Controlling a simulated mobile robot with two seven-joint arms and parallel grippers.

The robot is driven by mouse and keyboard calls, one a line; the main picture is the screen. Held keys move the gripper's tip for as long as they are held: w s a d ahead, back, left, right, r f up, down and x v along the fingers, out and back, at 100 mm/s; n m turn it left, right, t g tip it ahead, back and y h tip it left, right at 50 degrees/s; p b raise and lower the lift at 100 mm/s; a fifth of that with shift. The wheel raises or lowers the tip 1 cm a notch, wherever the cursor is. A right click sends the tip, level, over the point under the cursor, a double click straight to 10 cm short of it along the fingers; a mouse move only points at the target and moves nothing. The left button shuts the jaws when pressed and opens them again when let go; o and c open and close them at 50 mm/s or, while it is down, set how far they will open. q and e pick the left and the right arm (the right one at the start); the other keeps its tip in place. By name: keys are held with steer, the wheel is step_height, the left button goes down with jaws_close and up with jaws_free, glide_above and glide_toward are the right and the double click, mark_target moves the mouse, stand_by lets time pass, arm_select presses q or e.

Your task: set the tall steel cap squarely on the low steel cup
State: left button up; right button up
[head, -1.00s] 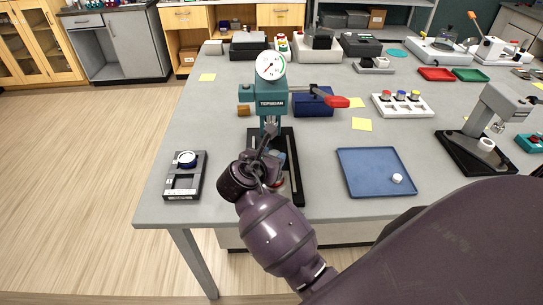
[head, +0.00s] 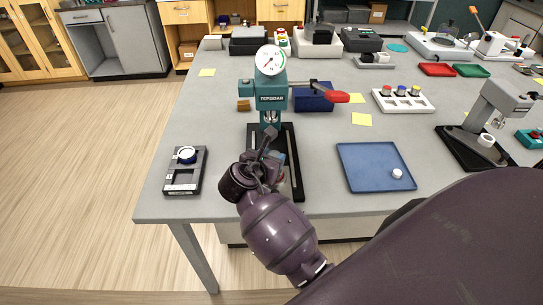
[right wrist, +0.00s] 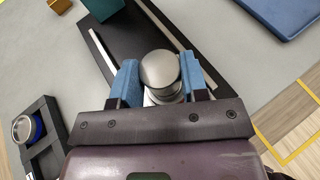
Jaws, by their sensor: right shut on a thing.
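My right gripper (head: 265,152) is over the black base (head: 290,180) of a teal press with a dial. In the right wrist view the blue fingers of this gripper (right wrist: 158,82) are shut on a round, shiny steel piece (right wrist: 160,68), which looks like the tall steel cap. A paler rim (right wrist: 163,98) shows just below it; I cannot tell whether that is the low steel cup or part of the same piece. In the head view the hand hides the held piece. My left gripper is not in view.
The teal press (head: 270,97) with a red-tipped lever (head: 338,97) stands just behind the hand. A dark grey holder (head: 183,188) with a blue-ringed round piece (head: 187,155) is at left. A blue tray (head: 365,170) with a small white piece (head: 397,173) is at right.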

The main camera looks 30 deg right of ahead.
steer(key=shift+f, duration=0.6)
steer(key=o, duration=1)
